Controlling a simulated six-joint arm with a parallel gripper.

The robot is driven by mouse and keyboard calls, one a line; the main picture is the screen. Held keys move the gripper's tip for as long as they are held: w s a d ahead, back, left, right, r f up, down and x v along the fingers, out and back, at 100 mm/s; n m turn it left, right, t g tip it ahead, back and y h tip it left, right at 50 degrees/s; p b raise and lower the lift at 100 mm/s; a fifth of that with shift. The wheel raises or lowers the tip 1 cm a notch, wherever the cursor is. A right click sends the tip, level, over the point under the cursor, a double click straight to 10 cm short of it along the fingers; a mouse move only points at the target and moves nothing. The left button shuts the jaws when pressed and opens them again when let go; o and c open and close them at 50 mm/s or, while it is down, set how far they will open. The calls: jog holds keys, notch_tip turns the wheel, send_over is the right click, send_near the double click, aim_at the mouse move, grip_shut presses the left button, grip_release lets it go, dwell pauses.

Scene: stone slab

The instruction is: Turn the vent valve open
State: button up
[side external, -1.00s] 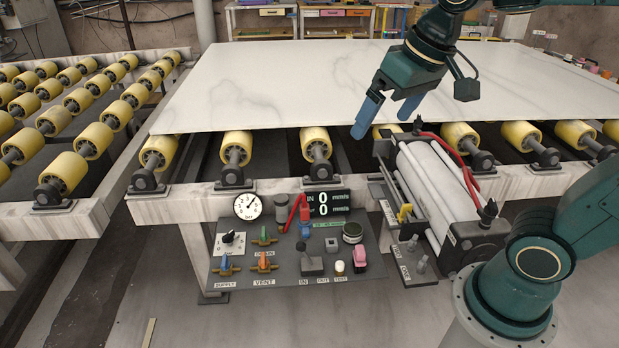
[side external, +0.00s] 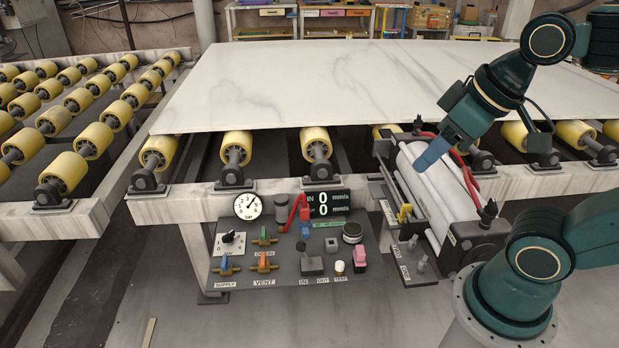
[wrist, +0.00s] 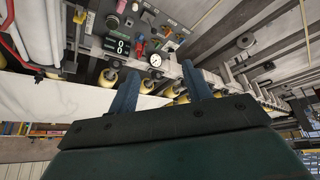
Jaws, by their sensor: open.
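The vent valve (side external: 264,262) has an orange handle above the VENT label on the grey control panel (side external: 285,278). The handle stands roughly upright in the side view. My gripper (side external: 432,155) is up and to the right of the panel, over the white roller unit, well apart from the valve. In the side view its fingers overlap; in the wrist view my gripper (wrist: 160,70) has two blue fingers spread apart with nothing held. The wrist view shows the panel upside down at the top, where the vent valve is too small to make out surely.
A blue-handled supply valve (side external: 225,264) and a green-handled valve (side external: 264,237) sit close to the vent valve. A red lever (side external: 297,212), joystick (side external: 312,262) and pressure gauge (side external: 248,206) are also nearby. The stone slab (side external: 300,85) lies behind; air before the panel is clear.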

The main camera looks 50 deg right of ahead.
jog(key=w+n, duration=0.1)
jog(key=w, duration=0.1)
jog(key=w+r+n, duration=0.1)
jog(key=w, duration=0.1)
jog(key=w+n, duration=0.1)
jog(key=w, duration=0.1)
jog(key=shift+w+a+r+g, duration=0.1)
jog(key=shift+w+r+g, duration=0.15)
jog(key=shift+w+g, duration=0.15)
jog(key=shift+c, duration=1.2)
jog(key=n+g, duration=0.5)
jog(key=n, duration=1.8)
send_over(263, 258)
notch_tip(263, 258, down, 39)
jog(key=shift+f+n, duration=0.3)
jog(key=shift+f, duration=0.15)
jog(key=shift+f, duration=6.85)
